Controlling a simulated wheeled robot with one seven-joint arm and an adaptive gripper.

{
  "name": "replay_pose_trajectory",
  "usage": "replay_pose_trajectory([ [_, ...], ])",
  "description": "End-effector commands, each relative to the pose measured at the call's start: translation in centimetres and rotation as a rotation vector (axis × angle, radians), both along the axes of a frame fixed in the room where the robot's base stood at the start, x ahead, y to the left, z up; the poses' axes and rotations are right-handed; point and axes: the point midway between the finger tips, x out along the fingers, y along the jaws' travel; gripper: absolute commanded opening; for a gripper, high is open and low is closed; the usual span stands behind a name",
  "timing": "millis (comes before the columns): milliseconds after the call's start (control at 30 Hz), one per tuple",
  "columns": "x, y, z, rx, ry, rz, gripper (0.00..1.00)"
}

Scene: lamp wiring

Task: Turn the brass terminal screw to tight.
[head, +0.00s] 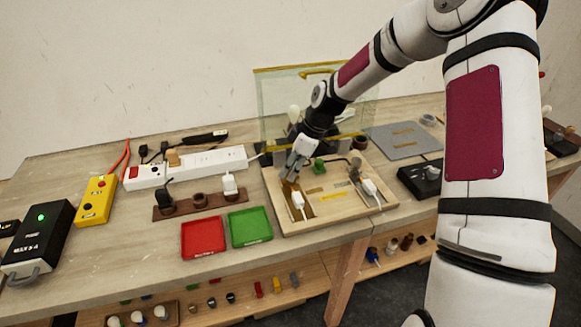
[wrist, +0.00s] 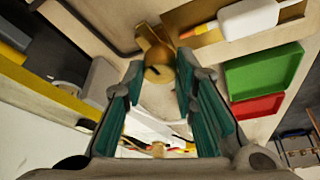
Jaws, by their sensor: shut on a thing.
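In the wrist view the brass terminal screw (wrist: 158,73) has a round brass head with a dark slot. It sits between the two fingertips of my gripper (wrist: 160,80), which is shut on it. A flat brass piece (wrist: 147,38) shows just beyond the head. In the head view my gripper (head: 291,178) reaches down to the left part of the wooden wiring board (head: 335,222). The screw itself is mostly hidden there behind the fingers. I cannot tell from these views how far the screw is turned.
A white plug (head: 298,200) lies on the board near my gripper, and another (head: 370,188) is at its right. A green tray (head: 250,226) and a red tray (head: 203,238) stand left of the board. A clear yellow-edged screen (head: 275,100) stands behind it.

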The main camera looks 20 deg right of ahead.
Motion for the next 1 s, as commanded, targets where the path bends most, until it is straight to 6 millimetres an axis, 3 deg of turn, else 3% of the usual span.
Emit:
replay_pose_trajectory([
  [367,-0.17,0.09,0.04,-0.001,0.0,-0.098,0.0],
  [1000,-0.29,0.45,-0.01,-0.002,-0.001,-0.664,0.0],
])
